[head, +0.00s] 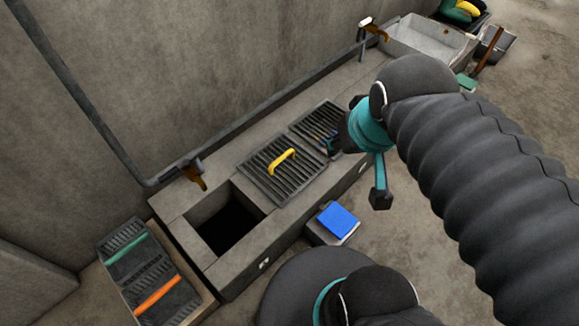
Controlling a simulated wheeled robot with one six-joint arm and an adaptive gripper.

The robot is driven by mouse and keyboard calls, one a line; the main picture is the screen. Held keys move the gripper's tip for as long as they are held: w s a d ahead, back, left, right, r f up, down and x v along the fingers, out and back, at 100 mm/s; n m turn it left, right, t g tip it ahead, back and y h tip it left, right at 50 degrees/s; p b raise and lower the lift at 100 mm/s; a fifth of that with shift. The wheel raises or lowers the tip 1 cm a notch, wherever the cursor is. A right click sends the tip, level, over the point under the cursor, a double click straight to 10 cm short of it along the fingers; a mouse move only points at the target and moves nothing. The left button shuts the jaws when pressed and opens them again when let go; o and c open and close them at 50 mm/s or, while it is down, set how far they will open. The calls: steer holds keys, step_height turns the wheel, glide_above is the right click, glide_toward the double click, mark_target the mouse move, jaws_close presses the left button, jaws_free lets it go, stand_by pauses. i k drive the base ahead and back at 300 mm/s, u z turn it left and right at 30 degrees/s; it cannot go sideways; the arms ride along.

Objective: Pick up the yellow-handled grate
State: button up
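The yellow-handled grate (263,181) is a dark slatted panel lying flat on the concrete bench. Its yellow handle (282,160) arches over the middle. My gripper (333,145) is to the right of this grate, over or beside the neighbouring grate, and apart from the yellow handle. It is small and partly hidden by my own arm, so I cannot tell whether its fingers are open or shut. I see nothing held in it.
A square opening (230,222) lies left of the grate. A second grate (304,119) lies to its right. Grates with green (128,248) and orange (157,295) handles lie at lower left. A blue item (338,219) sits in front. Taps and a pipe (250,117) run along the wall.

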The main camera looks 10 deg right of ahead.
mark_target(291, 153)
steer(key=k, duration=0.65)
steer(key=u, duration=1.1)
steer(key=i, duration=0.5)
steer(key=z, duration=0.05)
